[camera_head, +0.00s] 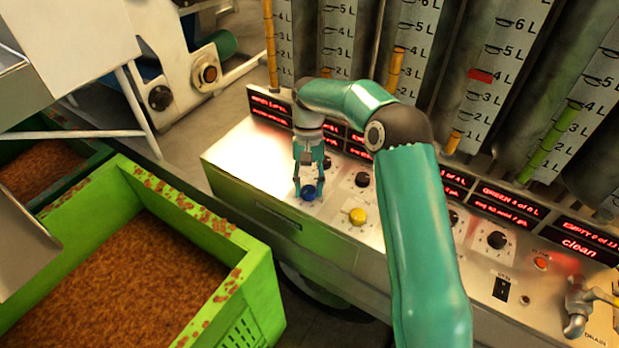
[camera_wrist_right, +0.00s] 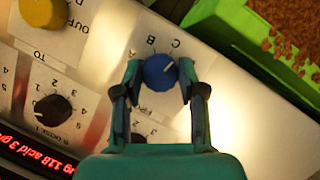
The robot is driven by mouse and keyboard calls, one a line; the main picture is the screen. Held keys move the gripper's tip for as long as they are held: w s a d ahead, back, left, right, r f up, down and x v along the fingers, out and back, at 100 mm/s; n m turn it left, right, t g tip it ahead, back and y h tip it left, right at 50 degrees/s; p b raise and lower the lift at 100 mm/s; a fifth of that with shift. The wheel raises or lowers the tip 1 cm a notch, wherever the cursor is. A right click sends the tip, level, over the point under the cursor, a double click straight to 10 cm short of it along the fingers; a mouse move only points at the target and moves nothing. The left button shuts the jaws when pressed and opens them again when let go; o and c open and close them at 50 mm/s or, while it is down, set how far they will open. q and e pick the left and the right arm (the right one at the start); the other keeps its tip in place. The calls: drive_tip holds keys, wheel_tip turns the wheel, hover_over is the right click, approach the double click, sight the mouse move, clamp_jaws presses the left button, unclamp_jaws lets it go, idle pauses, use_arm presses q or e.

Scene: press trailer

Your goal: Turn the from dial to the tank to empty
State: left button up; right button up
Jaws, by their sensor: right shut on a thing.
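The from dial is a blue knob (camera_head: 308,192) on the sloped metal panel. In the right wrist view the blue knob (camera_wrist_right: 159,71) has a short white pointer mark, slanting to the upper right, roughly toward the letter C; the exact setting is hard to tell. My right gripper (camera_head: 308,186) reaches down onto it, with one finger on each side, shut on it. It also shows in the right wrist view (camera_wrist_right: 160,76). Part of the lettering around the knob is hidden by the fingers. The tank readout with EMPTY (camera_head: 590,238) is at the far right. My left gripper is not in view.
A yellow TO knob (camera_head: 357,216) and black knobs (camera_head: 362,180) sit nearby on the panel. Graduated tanks (camera_head: 500,60) stand behind red readouts. A drain tap (camera_head: 576,308) is at the right. A green crate (camera_head: 250,290) of brown granules stands at the left.

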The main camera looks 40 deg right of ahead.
drive_tip(key=n+h+p, duration=0.1)
drive_tip(key=n, duration=0.2)
drive_tip(key=shift+w+a+r, duration=0.1)
drive_tip(key=n+h, duration=0.1)
drive_tip(key=n, duration=0.1)
drive_tip(key=shift+n+g+p, duration=0.3)
drive_tip(key=n+h, duration=0.2)
drive_tip(key=n, duration=0.3)
drive_tip(key=shift+a+n, duration=0.15)
drive_tip(key=shift+n, duration=0.25)
drive_tip(key=shift+h, duration=0.3)
drive_tip(key=o, duration=1.1)
